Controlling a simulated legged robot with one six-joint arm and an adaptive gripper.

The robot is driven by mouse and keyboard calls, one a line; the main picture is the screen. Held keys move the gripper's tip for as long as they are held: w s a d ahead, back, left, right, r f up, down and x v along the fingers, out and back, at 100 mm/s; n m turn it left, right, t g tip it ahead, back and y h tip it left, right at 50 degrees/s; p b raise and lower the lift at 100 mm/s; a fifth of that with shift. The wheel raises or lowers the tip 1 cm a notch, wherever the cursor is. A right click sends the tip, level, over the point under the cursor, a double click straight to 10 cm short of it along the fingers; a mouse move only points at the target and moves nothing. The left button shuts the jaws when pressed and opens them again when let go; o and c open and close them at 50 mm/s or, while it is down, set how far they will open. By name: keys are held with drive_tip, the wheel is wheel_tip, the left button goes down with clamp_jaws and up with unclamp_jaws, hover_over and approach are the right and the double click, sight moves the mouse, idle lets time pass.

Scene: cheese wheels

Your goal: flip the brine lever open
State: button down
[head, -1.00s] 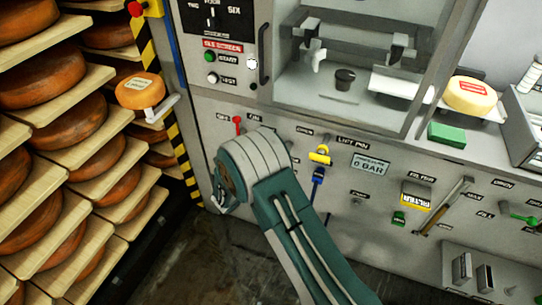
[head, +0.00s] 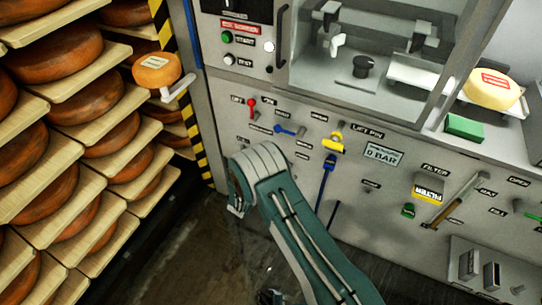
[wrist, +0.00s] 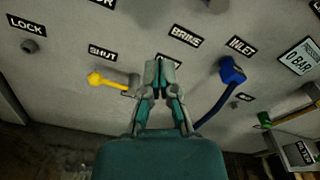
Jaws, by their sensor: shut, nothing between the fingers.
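In the wrist view a yellow lever (wrist: 106,81) lies nearly level on the grey panel, its knob end to the left under the SHUT label (wrist: 102,52). The BRINE label (wrist: 186,37) is up and right of it. My gripper (wrist: 160,64) is shut and empty, its fingertips right of the lever and in front of a partly covered label. In the head view my arm (head: 300,225) hides this lever and most of my gripper.
A blue inlet fitting (wrist: 232,70) with a hose hangs right of my gripper. The head view also shows a red lever (head: 251,106), a blue lever (head: 290,131) and a yellow fitting (head: 334,142) above my arm. Cheese shelves (head: 75,65) stand at the left.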

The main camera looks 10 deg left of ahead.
drive_tip(key=w+d+r, duration=0.1)
drive_tip(key=w+r, duration=0.1)
drive_tip(key=w, duration=0.7)
drive_tip(key=shift+d+r, duration=0.35)
drive_tip(key=shift+r, duration=0.05)
drive_tip(key=shift+w+a, duration=0.1)
drive_tip(key=shift+a, duration=0.05)
